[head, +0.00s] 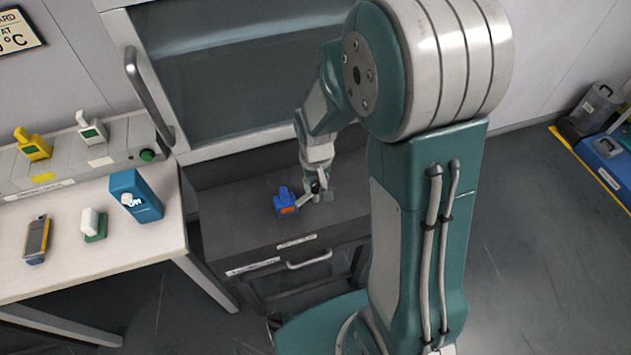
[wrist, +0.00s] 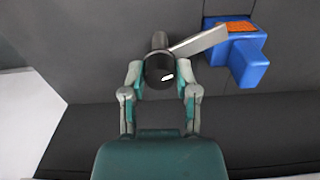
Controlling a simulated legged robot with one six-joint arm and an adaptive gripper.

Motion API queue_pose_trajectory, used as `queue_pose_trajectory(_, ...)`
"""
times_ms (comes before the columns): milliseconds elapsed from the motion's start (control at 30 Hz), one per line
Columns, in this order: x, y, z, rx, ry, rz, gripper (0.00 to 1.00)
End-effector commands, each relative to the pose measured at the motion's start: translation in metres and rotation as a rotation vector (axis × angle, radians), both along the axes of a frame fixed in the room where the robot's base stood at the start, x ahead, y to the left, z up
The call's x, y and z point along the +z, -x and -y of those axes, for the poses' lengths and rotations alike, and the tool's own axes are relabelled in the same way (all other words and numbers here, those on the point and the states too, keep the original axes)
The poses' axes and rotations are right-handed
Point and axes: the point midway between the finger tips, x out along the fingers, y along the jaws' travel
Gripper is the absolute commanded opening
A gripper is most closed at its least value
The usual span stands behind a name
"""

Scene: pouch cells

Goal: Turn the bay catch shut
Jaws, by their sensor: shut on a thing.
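The bay catch shows in the wrist view as a dark round knob (wrist: 158,66) with a flat grey bar (wrist: 200,41) reaching to the right and slightly away. The bar's far end meets or overlaps the edge of a blue block (wrist: 248,62) with an orange patch; whether they touch is unclear. My gripper (wrist: 160,76) has its two fingers closed on the knob from both sides. In the head view my gripper (head: 320,190) is low over the dark bay top, just right of the blue block (head: 285,201); the catch is small and partly hidden there.
The dark bay top (head: 240,232) has a front handle (head: 309,260) and labels below. A glass-fronted cabinet (head: 240,75) stands behind it. On the left, a white table (head: 60,262) carries a blue box (head: 135,196), a yellow-grey device (head: 37,240) and a small green-white item (head: 92,225).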

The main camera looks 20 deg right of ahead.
Motion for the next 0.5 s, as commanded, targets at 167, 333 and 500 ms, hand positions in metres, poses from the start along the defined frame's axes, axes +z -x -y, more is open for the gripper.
queue_pose_trajectory(167, -0.0015, 0.0019, -0.0005, -0.154, 0.000, -0.006, 0.00)
queue_pose_trajectory(333, -0.0016, 0.0021, -0.0007, -0.276, 0.001, -0.007, 0.00)
queue_pose_trajectory(500, -0.0016, 0.0022, -0.0008, -0.364, 0.000, -0.007, 0.00)
